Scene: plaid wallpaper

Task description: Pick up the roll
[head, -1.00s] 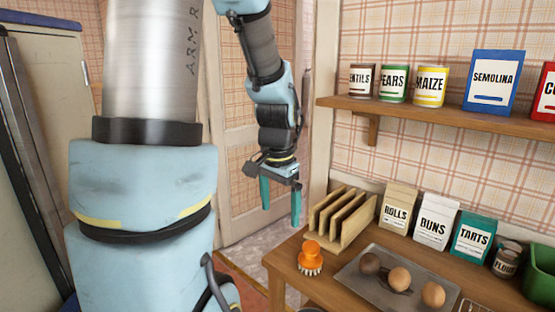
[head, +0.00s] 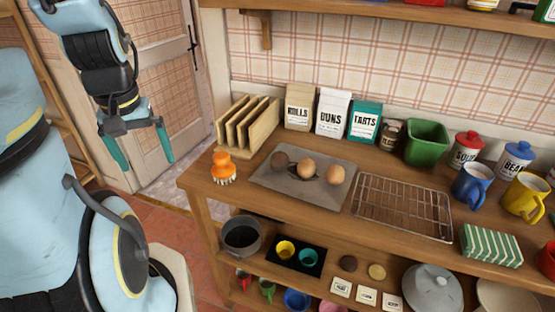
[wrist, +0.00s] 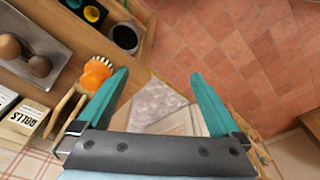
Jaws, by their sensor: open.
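I cannot tell which is the roll meant. Two of them show at the upper left of the wrist view, a dark one (wrist: 40,66) and a lighter one (wrist: 9,46). My gripper (head: 143,158) is open and empty, left of the counter and well apart from the tray. In the wrist view its teal fingers (wrist: 160,78) are spread over the floor.
An orange brush (head: 223,172) and a wooden rack (head: 246,128) stand at the counter's left end. Bags, one labelled ROLLS (head: 298,110), stand behind the tray. A wire rack (head: 403,205) lies to its right. A shelf (head: 400,10) hangs above; pots and cups are below.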

